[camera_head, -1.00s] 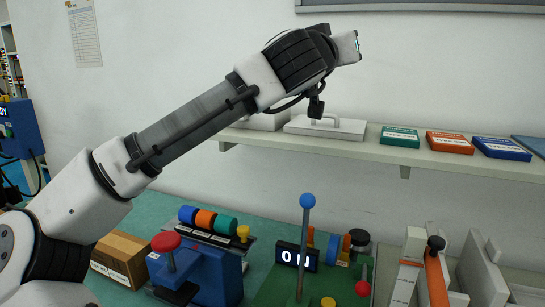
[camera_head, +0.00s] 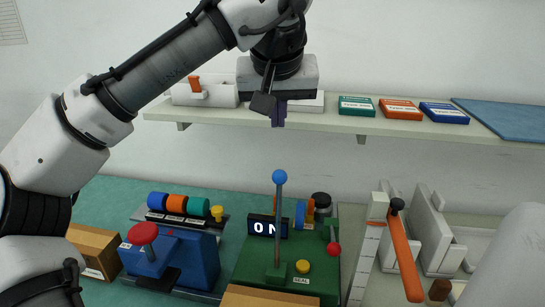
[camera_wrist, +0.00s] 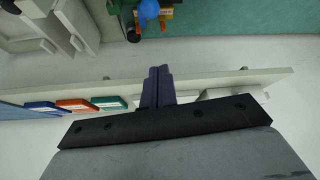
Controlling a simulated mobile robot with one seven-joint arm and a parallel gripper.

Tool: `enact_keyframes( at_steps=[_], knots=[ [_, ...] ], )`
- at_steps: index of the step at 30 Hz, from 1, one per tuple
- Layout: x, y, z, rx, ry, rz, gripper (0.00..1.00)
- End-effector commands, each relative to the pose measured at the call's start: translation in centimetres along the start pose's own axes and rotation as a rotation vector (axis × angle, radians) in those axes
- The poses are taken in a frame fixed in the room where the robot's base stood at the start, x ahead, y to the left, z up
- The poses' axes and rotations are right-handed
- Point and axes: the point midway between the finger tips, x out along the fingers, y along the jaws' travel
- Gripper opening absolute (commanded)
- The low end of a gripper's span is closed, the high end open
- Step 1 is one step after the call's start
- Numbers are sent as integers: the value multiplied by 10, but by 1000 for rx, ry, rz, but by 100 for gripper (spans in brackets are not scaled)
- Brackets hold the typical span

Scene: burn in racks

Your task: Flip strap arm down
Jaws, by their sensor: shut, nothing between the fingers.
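A green machine (camera_head: 245,268) stands on the bench, with a display reading "ON" and a yellow button marked SEAL. A grey arm with a blue ball on top (camera_head: 280,215) stands upright on it; this looks like the strap arm. In the wrist view a blue ball (camera_wrist: 149,9) shows at the top edge. My gripper (camera_head: 278,120) is shut and empty, pointing down in front of the shelf. It is well above the blue ball and apart from it. Its dark purple fingers (camera_wrist: 157,85) are together in the wrist view.
A shelf (camera_head: 330,122) with flat coloured boxes runs along the wall behind my gripper. A blue press with a red knob (camera_head: 143,234) stands left of the green machine. An orange lever (camera_head: 404,258) stands to the right. A cardboard box (camera_head: 245,297) is at the front.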

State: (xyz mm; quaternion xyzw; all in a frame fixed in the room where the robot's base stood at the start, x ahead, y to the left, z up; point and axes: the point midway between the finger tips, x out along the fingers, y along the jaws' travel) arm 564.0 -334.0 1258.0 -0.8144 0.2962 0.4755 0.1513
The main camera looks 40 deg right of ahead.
Motion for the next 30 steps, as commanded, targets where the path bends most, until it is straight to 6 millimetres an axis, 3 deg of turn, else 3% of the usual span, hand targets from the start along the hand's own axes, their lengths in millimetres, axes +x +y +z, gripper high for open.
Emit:
enact_keyframes(
  at_steps=[7, 11, 23, 30],
  knots=[
    [3, 0, -1, -3, 2, 1, 0],
    [17, -1, -1, -4, 1, -1, 0],
    [99, -1, -2, -3, 1, -2, 0],
    [89, -2, 27, -2, 4, -2, 0]
  ],
)
